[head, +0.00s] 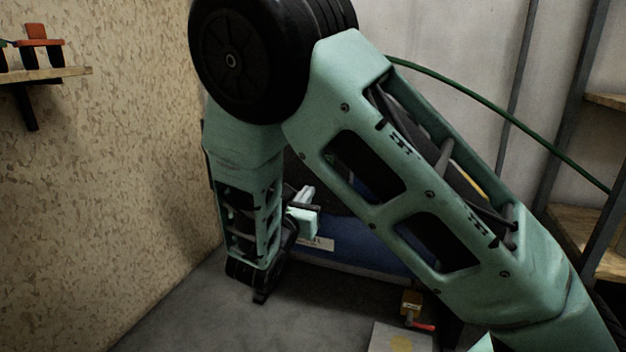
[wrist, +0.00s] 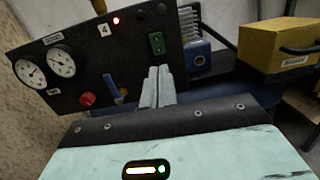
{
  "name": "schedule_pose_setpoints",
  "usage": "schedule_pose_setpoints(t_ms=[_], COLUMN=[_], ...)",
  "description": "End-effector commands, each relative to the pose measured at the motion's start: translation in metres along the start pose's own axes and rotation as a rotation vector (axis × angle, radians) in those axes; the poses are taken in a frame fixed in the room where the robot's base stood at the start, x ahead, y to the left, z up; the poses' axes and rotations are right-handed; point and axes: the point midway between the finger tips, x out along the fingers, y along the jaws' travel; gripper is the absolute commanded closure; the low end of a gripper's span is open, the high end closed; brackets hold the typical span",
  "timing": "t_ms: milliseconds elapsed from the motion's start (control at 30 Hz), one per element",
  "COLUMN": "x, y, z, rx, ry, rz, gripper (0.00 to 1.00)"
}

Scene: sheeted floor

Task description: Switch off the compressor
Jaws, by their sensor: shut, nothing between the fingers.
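The compressor shows in the head view as a blue body (head: 365,245) low behind my arm, which hides much of it. In the wrist view its black control panel (wrist: 85,70) carries two round gauges, a red knob (wrist: 87,99), a blue lever (wrist: 112,88), a lit red lamp (wrist: 116,20) and a small green switch (wrist: 157,43). My gripper (wrist: 157,72) is shut and empty, its fingertips just below the green switch in the picture. I cannot tell whether they touch the panel. In the head view my gripper (head: 305,194) is partly hidden by my arm.
A yellow box (wrist: 282,48) with a dark handle stands right of the panel. A small brass-coloured block with a red handle (head: 412,302) sits low in front. A wooden shelf (head: 60,73) is on the left wall, and shelving (head: 590,240) stands at the right.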

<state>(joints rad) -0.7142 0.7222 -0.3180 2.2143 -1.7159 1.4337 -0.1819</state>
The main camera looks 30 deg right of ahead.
Motion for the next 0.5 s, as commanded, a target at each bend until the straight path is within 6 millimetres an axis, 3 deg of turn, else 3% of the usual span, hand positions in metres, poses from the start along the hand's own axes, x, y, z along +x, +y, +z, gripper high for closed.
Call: schedule_pose_setpoints(t_ms=[500], x=[0.0053], y=[0.0043], z=[-0.0018], rx=[-0.009], ry=[-0.018], rz=[0.017], gripper=[1.00])
